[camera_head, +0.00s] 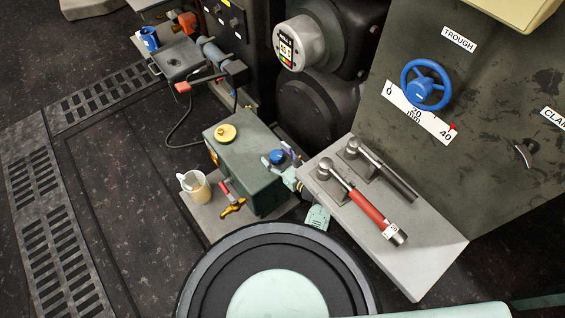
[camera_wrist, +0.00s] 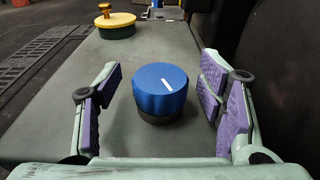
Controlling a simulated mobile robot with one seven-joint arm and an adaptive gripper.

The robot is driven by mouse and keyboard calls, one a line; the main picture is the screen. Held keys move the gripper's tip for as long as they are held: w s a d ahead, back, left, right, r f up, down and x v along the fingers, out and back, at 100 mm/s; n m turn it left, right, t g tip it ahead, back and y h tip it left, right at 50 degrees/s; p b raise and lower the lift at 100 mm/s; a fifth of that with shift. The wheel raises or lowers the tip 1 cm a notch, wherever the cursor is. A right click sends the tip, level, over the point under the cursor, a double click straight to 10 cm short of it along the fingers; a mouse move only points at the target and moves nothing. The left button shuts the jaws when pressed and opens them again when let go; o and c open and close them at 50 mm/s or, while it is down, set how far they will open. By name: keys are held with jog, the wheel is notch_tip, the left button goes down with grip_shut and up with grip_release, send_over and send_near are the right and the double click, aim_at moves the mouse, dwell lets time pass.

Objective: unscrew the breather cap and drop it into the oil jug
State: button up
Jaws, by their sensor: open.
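A blue round cap with a white line and a dark base (camera_wrist: 160,92) stands upright on the green gearbox-like box; it also shows in the head view (camera_head: 277,156). My gripper (camera_wrist: 160,78) is open, its purple-padded fingers on either side of the blue cap with a gap on both sides. In the head view my gripper (camera_head: 290,158) is at the box's right end. A yellow cap with a knob (camera_head: 226,133) sits farther along the box top, also in the wrist view (camera_wrist: 115,24). No label shows which is the breather. The beige oil jug (camera_head: 196,188) stands left of the box.
The green box (camera_head: 250,178) has a red-and-yellow tap (camera_head: 232,204) low at its front, near the jug. A grey shelf (camera_head: 415,262) with a red-handled tool (camera_head: 368,208) is to the right. A dark panel with a blue handwheel (camera_head: 426,85) rises behind it.

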jog(key=shift+w, duration=0.1)
jog(key=shift+c, duration=0.2)
jog(key=c, duration=1.2)
jog(key=shift+w+n+g+y+b, duration=0.15)
jog(key=shift+n+g+y+b, duration=0.3)
jog(key=shift+n+y, duration=0.2)
jog(key=shift+n+g+y, duration=0.45)
jog(key=shift+g, duration=0.2)
jog(key=shift+f+n+g+y+b, duration=0.1)
jog(key=shift+n+g+y+b, duration=0.3)
jog(key=shift+b, duration=0.15)
jog(key=shift+n+g+y+b, duration=0.4)
jog(key=shift+n+g+y, duration=0.2)
jog(key=shift+n+g, duration=0.15)
